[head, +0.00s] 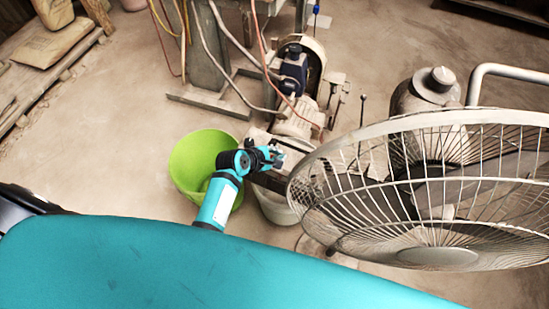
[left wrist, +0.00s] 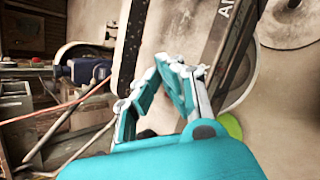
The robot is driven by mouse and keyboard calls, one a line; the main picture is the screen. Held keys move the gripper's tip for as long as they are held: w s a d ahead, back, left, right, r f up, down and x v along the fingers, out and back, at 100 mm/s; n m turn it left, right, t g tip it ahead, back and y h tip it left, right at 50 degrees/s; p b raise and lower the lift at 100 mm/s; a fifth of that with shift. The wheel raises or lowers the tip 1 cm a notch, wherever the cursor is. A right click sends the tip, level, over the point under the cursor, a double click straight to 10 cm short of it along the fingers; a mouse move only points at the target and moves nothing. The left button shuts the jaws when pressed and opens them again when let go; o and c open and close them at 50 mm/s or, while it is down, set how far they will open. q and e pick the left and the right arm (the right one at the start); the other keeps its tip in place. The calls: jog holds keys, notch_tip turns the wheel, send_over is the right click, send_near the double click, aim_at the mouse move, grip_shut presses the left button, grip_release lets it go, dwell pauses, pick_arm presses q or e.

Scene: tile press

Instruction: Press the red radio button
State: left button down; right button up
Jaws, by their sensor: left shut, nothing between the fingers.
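My left gripper (head: 274,157) is at the end of the teal arm, in front of the machine in the head view. It is shut and empty. In the left wrist view my left gripper (left wrist: 163,68) has its fingertips drawn together, with nothing between them. The machine has a dark blue motor part (head: 293,72), which also shows at the left of the left wrist view (left wrist: 88,70). My right gripper is in neither view.
A green tub (head: 188,160) is on the floor behind my left forearm. A large caged fan (head: 430,255) fills the right side, close to the gripper. A metal cylinder (head: 425,92) stands behind it. Sacks (head: 50,42) lie at upper left. Cables hang over the machine. The left floor is clear.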

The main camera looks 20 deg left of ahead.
pick_arm(q)
jog(key=shift+f, duration=0.45)
dwell(0.4)
jog(key=shift+r+p, duration=0.4)
jog(key=shift+p, duration=0.45)
notch_tip(320, 180, up, 6)
jog(key=p, duration=0.7)
jog(key=shift+r, duration=0.15)
